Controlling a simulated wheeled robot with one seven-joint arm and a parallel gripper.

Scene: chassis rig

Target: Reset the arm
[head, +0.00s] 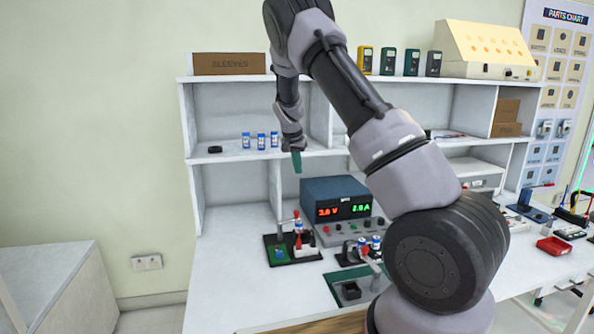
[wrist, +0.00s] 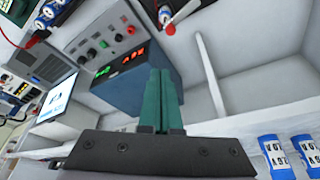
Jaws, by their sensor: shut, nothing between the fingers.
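My gripper (head: 297,162) hangs at the end of my raised, folded arm in the head view. Its green fingers point down, in front of the shelf unit and above the bench. In the wrist view my gripper (wrist: 161,72) shows its two green fingers side by side, closed together with nothing between them. The wrist view is tilted, with the power supply (wrist: 150,80) beyond the fingers. My arm's larger links cover the middle right of the bench in the head view.
The power supply (head: 337,208) with lit digits stands on the bench (head: 225,290). A small rig (head: 293,245) is left of it. Blue-labelled cylinders (head: 261,141) stand on the shelf. A red tray (head: 553,246) lies at right. The bench's left front is clear.

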